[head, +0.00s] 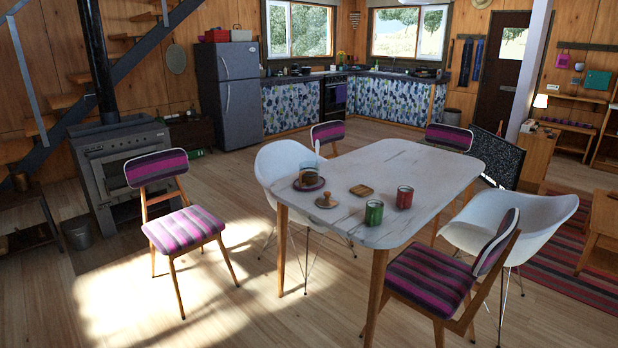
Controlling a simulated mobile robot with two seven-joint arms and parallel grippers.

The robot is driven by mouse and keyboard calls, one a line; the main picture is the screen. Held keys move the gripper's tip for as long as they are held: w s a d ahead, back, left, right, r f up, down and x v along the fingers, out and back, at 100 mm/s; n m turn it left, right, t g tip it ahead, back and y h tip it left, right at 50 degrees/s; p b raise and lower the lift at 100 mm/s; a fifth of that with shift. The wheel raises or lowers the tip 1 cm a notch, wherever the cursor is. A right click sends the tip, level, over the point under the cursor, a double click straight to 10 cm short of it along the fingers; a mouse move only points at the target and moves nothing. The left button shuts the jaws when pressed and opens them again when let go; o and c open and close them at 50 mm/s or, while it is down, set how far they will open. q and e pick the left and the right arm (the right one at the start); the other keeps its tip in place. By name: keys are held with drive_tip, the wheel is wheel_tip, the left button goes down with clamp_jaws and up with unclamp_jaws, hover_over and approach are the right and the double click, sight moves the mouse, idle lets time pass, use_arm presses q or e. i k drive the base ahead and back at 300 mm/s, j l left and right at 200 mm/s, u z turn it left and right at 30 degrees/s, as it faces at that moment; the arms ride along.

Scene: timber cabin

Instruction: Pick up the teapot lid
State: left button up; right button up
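A small round lid with a light wooden knob (326,201) lies on the white table (440,165), near its left front edge. It looks like the teapot lid. Just behind it and to the left, a glass vessel that seems to be the teapot (309,178) stands on a dark round mat or plate. Its details are too small to tell. Neither of my grippers is in the head view.
A wooden coaster (361,190), a green cup (374,212) and a red cup (404,197) stand right of the lid. Chairs surround the table, including a striped one (183,230) at the left. Sunlit floor (215,295) is open at the front left.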

sight(326, 201)
drive_tip(key=i+j+z, duration=0.1)
drive_tip(key=z, duration=0.75)
drive_tip(key=i+j+z, duration=0.25)
drive_tip(key=j+z, duration=0.2)
drive_tip(key=j, duration=0.2)
drive_tip(key=i+j+z, duration=0.35)
drive_tip(key=j, duration=0.65)
drive_tip(key=i+j+z, duration=0.1)
drive_tip(key=j, duration=0.6)
drive_tip(key=i+j+z, duration=0.1)
drive_tip(key=j, duration=0.65)
